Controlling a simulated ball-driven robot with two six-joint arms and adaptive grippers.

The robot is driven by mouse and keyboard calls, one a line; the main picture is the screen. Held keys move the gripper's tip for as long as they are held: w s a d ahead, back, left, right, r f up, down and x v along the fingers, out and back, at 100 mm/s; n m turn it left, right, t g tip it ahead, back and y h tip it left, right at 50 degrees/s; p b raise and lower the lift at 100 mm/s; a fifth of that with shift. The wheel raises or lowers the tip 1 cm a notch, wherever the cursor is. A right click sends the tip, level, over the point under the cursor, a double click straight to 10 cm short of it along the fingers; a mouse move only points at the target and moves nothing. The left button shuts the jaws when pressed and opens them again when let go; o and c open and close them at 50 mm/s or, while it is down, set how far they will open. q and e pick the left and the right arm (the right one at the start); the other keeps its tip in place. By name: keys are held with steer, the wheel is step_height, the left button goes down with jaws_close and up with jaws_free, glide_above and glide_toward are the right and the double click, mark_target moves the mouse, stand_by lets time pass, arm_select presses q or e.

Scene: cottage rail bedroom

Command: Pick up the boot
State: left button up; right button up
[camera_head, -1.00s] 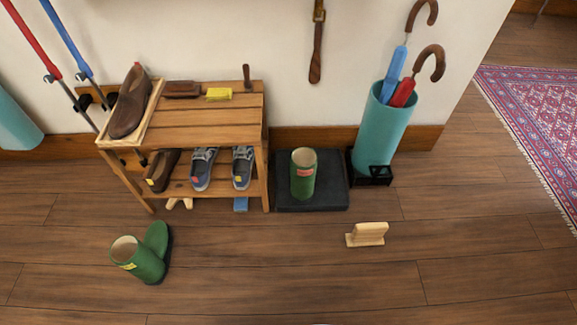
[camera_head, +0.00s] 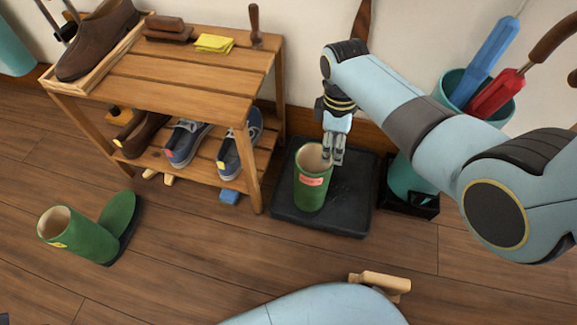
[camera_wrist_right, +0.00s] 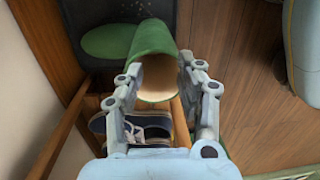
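A green boot (camera_head: 312,194) with a red label stands upright on a dark tray (camera_head: 348,212). Its open top also shows in the right wrist view (camera_wrist_right: 152,40). A second green boot (camera_head: 85,238) with a yellow label is on the floor at the left. My right gripper (camera_head: 334,158) is at the top of the tray boot, at its right and rear side in the head view. In the right wrist view its fingers (camera_wrist_right: 162,78) are spread, with the boot's opening between or just beyond them. Contact cannot be told. My left gripper is not in view.
A wooden shoe rack (camera_head: 190,78) with several shoes stands left of the tray. A teal umbrella stand (camera_head: 408,180) is at its right, behind my right arm.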

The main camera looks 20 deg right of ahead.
steer(key=b, duration=0.2)
glide_above(316, 154)
steer(key=s, duration=0.1)
steer(key=shift+w+d+f+t+b, duration=0.1)
steer(key=shift+w+f+t+b, duration=0.2)
steer(key=shift+w+t, duration=0.2)
step_height(316, 154, down, 4)
steer(key=shift+r+b, duration=0.2)
steer(key=shift+b, duration=1.05)
steer(key=shift+f+b, duration=0.3)
steer(key=shift+f, duration=0.15)
steer(key=shift+w+f+b, duration=0.1)
steer(key=shift+f+b, duration=0.2)
steer(key=shift+f, duration=0.15)
step_height(316, 154, down, 3)
steer(key=shift+r+b, duration=0.1)
steer(key=shift+b, duration=1.15)
steer(key=shift+s+f+b, duration=0.2)
steer(key=shift+f+b, duration=0.3)
steer(key=shift+f, duration=0.2)
steer(key=shift+w+f+b, duration=0.1)
steer(key=shift+f+b, duration=0.25)
steer(key=shift+f, duration=0.05)
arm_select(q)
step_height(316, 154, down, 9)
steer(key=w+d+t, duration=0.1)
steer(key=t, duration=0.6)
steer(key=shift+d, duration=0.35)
